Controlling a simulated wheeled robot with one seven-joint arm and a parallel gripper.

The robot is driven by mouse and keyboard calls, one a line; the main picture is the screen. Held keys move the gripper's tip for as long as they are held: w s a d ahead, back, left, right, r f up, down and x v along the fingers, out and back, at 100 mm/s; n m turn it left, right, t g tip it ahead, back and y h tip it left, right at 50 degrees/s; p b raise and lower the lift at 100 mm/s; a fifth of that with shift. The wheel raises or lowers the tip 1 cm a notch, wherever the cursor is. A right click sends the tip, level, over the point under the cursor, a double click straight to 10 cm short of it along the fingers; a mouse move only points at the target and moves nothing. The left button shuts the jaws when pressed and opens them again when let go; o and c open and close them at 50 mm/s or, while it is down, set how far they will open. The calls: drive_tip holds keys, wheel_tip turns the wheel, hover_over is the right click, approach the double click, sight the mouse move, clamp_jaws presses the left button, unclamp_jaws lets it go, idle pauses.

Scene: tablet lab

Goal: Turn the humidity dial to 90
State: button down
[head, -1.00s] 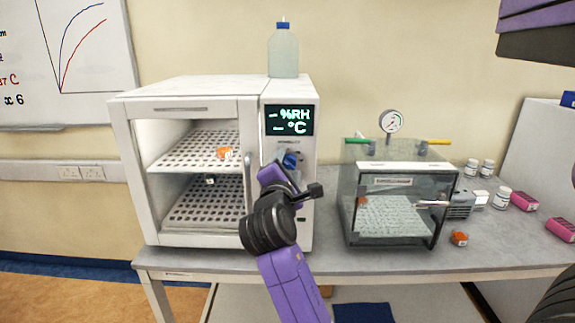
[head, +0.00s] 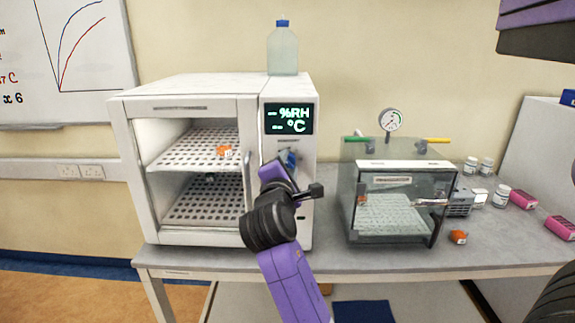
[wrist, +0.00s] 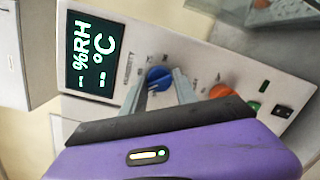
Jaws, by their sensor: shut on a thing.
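The white cabinet (head: 180,88) stands on the bench at the left. Its dark display (head: 289,118) shows dashes before %RH and °C, and the display also fills the upper left of the wrist view (wrist: 92,55). The blue dial (wrist: 158,77) is on the panel below it, beside small lettering that looks like HUMIDITY. My gripper (wrist: 162,82) is shut on the blue dial, with a finger on either side. In the head view my gripper (head: 286,163) hides much of the dial and panel. The dial's scale is too blurred to read.
An orange dial (wrist: 222,91) and a green button (wrist: 253,106) sit close beside my fingers. The cabinet door handle (head: 247,183) is just left of my arm. A clear chamber (head: 392,205) with a gauge stands to the right. A bottle (head: 283,50) stands on the cabinet.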

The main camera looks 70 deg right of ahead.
drive_tip(key=m+p, duration=0.1)
drive_tip(key=m, duration=0.3)
drive_tip(key=shift+r, duration=0.15)
drive_tip(key=m, duration=0.3)
drive_tip(key=shift+y, duration=0.4)
drive_tip(key=m, duration=0.3)
drive_tip(key=shift+m+t, duration=0.3)
drive_tip(key=m+b, duration=0.1)
drive_tip(key=m, duration=0.2)
drive_tip(key=shift+y, duration=0.4)
drive_tip(key=m+t+b, duration=0.1)
drive_tip(key=m+b, duration=0.1)
drive_tip(key=m, duration=0.3)
drive_tip(key=shift+s+b, duration=0.15)
drive_tip(key=shift+b, duration=0.15)
drive_tip(key=m+t+b, duration=0.1)
drive_tip(key=m+b, duration=0.2)
drive_tip(key=m, duration=0.2)
drive_tip(key=shift+s+d, duration=0.1)
drive_tip(key=shift+m, duration=0.3)
